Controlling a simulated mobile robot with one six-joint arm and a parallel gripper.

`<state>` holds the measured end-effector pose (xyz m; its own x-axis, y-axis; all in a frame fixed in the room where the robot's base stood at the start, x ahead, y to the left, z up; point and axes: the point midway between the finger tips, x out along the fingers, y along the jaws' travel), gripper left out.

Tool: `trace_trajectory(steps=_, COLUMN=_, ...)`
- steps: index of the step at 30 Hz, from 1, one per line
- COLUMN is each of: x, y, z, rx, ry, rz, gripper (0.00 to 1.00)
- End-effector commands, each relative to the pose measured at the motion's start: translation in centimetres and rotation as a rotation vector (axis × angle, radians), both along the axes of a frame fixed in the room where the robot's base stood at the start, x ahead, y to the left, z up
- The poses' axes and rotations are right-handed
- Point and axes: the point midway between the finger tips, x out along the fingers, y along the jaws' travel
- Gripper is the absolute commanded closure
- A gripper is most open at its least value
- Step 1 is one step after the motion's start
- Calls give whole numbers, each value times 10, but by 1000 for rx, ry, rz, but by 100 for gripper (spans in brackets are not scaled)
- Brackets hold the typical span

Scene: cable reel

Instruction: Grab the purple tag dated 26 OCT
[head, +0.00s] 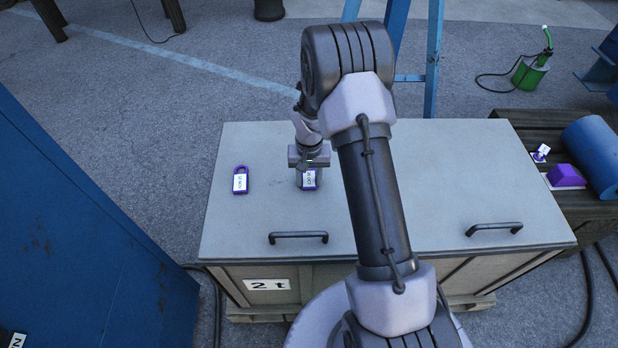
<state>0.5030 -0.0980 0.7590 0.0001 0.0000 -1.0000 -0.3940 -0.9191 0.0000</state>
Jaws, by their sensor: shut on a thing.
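Two purple tags with white labels are on the grey top of the chest (440,170). One purple tag (240,181) lies flat at the left, with nothing touching it. The other purple tag (308,180) is under my gripper (308,168), right of the first. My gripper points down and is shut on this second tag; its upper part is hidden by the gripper. The print on both labels is too small to read surely, so I cannot tell which carries 26 OCT.
The chest has two dark handles (298,236) at its front edge. A dark bench at the right holds a blue cylinder (592,152) and a purple block (566,176). A blue cabinet (90,220) stands at the left. The chest top right of my arm is clear.

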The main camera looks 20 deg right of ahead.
Motion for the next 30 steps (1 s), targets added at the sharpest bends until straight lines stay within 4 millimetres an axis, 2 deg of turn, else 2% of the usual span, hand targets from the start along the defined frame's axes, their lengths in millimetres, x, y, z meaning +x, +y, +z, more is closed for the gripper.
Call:
trace_trajectory(steps=5, x=0, y=0, z=12, rx=0, ry=0, rz=0, gripper=100)
trace_trajectory(steps=11, x=-2, y=-3, z=41, rx=0, ry=0, rz=-2, gripper=100)
trace_trajectory(steps=17, x=-32, y=-41, z=44, rx=0, ry=1, rz=-5, gripper=100)
trace_trajectory(steps=24, x=-74, y=-95, z=50, rx=0, ry=1, rz=-5, gripper=100)
trace_trajectory(steps=30, x=-94, y=-120, z=51, rx=0, ry=0, rz=-1, gripper=100)
